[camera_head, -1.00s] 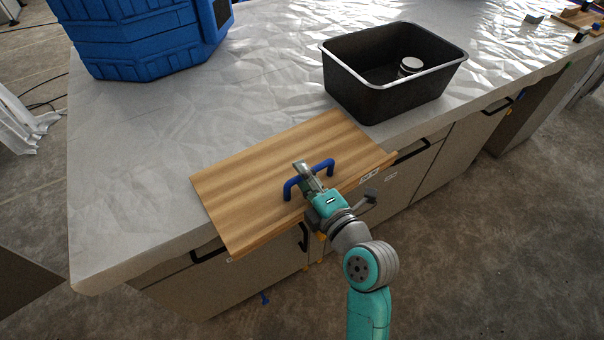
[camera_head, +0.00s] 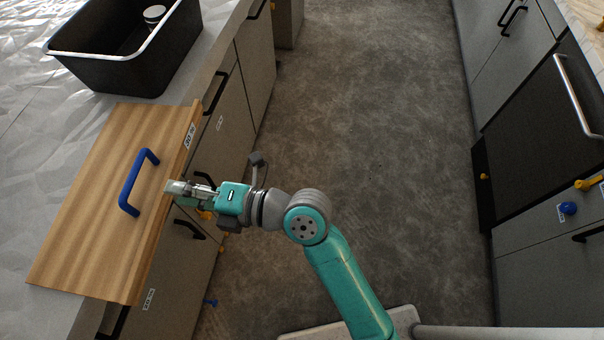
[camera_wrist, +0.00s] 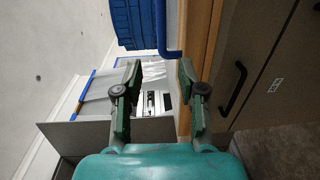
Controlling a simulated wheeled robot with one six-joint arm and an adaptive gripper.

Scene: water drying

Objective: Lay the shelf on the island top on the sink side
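The shelf (camera_head: 90,215) is a wooden board with a blue handle (camera_head: 130,190) on its upper face. It lies flat on the island top (camera_head: 30,180), its front edge reaching past the counter edge. My gripper (camera_head: 173,188) is beside the handle, over the shelf's front edge, apart from the handle. The wrist view shows the fingers (camera_wrist: 158,68) spread with nothing held. The shelf's wood (camera_wrist: 200,35) and the blue handle (camera_wrist: 160,30) show there too, past the fingertips.
A black basin (camera_head: 120,65) with a white-topped can (camera_head: 154,14) inside stands on the island beyond the shelf. Island cabinets with black handles (camera_head: 214,92) lie below. The floor (camera_head: 360,120) is clear up to the right-hand cabinets (camera_head: 545,245). A blue crate (camera_wrist: 133,22) shows in the wrist view.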

